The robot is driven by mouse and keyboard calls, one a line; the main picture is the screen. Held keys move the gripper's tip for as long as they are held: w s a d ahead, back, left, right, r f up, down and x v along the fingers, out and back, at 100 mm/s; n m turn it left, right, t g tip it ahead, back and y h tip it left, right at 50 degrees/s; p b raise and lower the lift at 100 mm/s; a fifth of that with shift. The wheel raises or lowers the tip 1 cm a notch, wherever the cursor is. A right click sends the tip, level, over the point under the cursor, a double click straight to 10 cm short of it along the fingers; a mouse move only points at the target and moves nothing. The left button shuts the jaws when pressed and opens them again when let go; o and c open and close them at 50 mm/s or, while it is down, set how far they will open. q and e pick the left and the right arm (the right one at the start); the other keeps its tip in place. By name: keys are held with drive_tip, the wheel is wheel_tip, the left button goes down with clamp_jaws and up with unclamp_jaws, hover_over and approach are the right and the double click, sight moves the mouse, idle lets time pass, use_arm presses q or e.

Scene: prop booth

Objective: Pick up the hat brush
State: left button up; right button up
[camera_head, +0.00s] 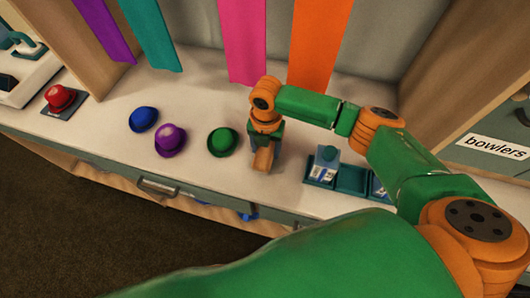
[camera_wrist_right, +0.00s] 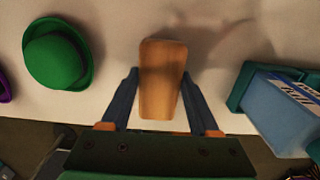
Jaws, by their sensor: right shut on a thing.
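The hat brush shows as a wooden, orange-brown block (camera_wrist_right: 161,82) in the right wrist view, between the two dark blue fingers of my right gripper (camera_wrist_right: 160,74). The fingers are shut on its sides. In the head view the brush (camera_head: 263,158) is small and partly hidden by the right gripper (camera_head: 265,150), which points down over the white counter. I cannot tell whether the brush touches the counter. My left gripper is not in view.
Green (camera_head: 222,142), purple (camera_head: 170,140) and blue (camera_head: 144,119) hats sit left of the gripper on the counter (camera_head: 105,135). A teal tray (camera_head: 351,180) with a blue-and-white carton (camera_head: 325,162) stands right. A red object (camera_head: 60,97) is far left. A drawer labelled "bowlers" (camera_head: 497,147) is at right.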

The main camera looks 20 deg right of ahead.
drive_tip(key=shift+r, duration=0.3)
wheel_tip(320, 180, up, 3)
drive_tip(key=shift+s+r+b, duration=0.1)
drive_tip(key=shift+b, duration=0.25)
drive_tip(key=s+d+r, duration=0.3)
drive_tip(key=s+r, duration=0.6)
drive_tip(key=s, duration=0.4)
drive_tip(key=shift+s, duration=0.2)
